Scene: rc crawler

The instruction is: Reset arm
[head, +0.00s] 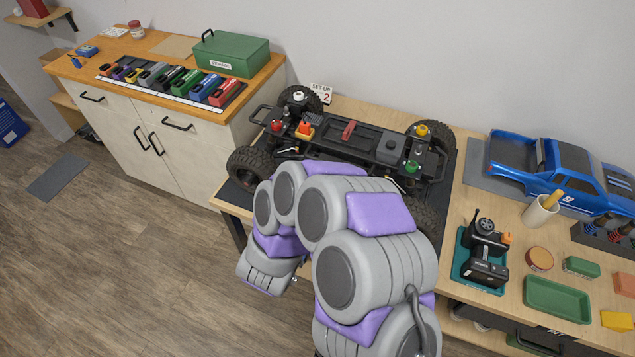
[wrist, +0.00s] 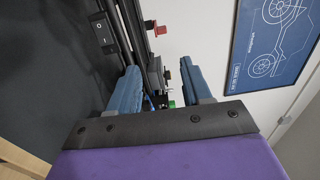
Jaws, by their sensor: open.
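My arm is grey and purple and is folded in front of the workbench in the head view. Its gripper end is mostly hidden there behind the arm links. In the wrist view my gripper (wrist: 166,88) shows two blue fingers spread apart with nothing held between them. The RC crawler chassis (head: 350,143) stands on a dark mat on the bench, beyond my arm, and its near side is partly covered by the arm. Part of the chassis with a switch (wrist: 102,30) shows beside the left finger in the wrist view.
A blue truck body (head: 565,180), a radio controller (head: 484,250) and a green tray (head: 557,299) lie on the bench at right. A cabinet at left holds a green toolbox (head: 231,53) and a row of coloured battery packs (head: 178,80). Open floor (head: 120,270) lies at lower left.

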